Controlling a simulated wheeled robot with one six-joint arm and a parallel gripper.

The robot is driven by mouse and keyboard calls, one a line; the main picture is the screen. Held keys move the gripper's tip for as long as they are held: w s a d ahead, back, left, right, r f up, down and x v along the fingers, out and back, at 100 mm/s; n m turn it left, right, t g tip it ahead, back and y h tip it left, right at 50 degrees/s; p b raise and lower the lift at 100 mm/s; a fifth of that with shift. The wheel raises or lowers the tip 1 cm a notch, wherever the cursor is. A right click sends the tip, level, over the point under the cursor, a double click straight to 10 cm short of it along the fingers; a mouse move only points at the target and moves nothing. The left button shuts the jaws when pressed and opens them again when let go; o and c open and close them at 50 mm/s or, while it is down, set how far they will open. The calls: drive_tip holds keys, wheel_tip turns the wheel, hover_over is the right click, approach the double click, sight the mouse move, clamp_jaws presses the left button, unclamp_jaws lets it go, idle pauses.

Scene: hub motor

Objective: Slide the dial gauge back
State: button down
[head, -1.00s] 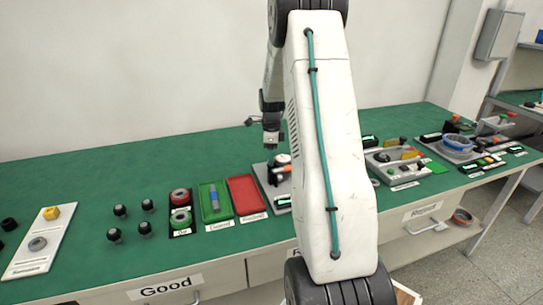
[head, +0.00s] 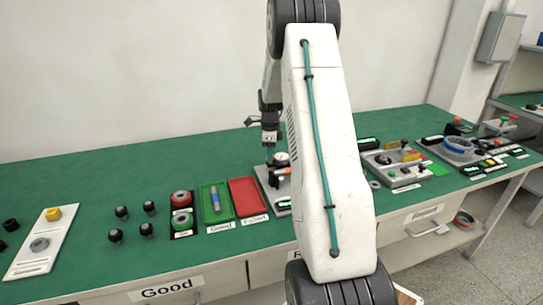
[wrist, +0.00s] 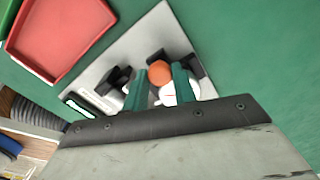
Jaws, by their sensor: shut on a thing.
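The dial gauge, with a white round face (wrist: 188,94), sits on a grey base plate (wrist: 113,57) on the green bench. In the head view, its face (head: 281,158) is small and partly hidden by my arm. An orange knob (wrist: 159,71) stands beside the face. My gripper (wrist: 161,76) is over the plate, its two teal fingers on either side of the orange knob and shut on it. In the head view my gripper (head: 269,150) points down above the plate. The fingers cover part of the gauge, so its exact contact is hard to see.
A red tray (head: 249,196) lies left of the plate, with a green tray (head: 216,203) beyond it. Black blocks (wrist: 115,77) and a small display (wrist: 79,104) are on the plate. Other fixtures (head: 395,161) stand to the right. Bare green bench lies behind the plate.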

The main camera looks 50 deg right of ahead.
drive_tip(key=c, duration=1.1)
unclamp_jaws()
drive_tip(key=shift+w+d, duration=0.2)
drive_tip(key=shift+w, duration=0.05)
drive_tip(key=shift+a, duration=0.1)
wheel_tip(320, 180, up, 8)
drive_tip(key=shift+f, duration=0.1)
